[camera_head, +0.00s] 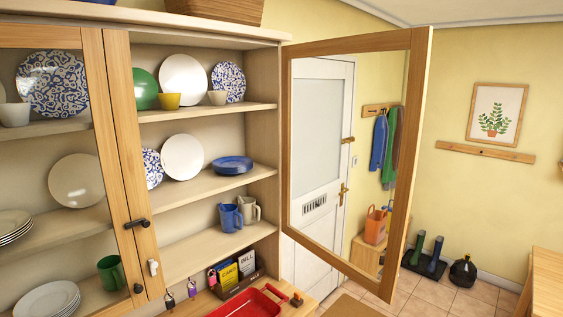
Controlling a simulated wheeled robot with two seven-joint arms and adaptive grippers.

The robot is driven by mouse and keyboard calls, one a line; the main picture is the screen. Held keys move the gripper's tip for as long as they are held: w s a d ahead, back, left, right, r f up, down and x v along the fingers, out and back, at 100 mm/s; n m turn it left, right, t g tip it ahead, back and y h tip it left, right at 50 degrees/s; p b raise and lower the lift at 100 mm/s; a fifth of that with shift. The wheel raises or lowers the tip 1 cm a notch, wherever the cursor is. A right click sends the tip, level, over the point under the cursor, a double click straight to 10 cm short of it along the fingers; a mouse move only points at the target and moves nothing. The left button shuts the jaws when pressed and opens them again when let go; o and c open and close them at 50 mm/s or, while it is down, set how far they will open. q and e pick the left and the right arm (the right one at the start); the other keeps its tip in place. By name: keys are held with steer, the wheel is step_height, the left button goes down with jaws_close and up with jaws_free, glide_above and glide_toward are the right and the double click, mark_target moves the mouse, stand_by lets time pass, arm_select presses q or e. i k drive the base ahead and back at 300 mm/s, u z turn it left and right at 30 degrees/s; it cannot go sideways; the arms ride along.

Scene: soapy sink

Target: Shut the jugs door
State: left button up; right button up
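The jugs door is the wood-framed glass door (415,130) of the cabinet's right section. It stands wide open, swung out to the right from the section's right side, and the room shows through its glass. A blue jug (231,217) and a cream jug (249,210) stand upright on a lower shelf (195,252) of the open section. Neither of my grippers is in view.
The left glass door (116,140) is shut, with a black handle (137,223) on its frame. Plates (182,156) and bowls fill the shelves. A red tray (250,303) and several card boxes (236,271) sit below the open section.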

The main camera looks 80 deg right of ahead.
mark_target(418, 40)
steer(key=u, duration=1.8)
steer(key=k, duration=2.75)
steer(key=z, duration=2.8)
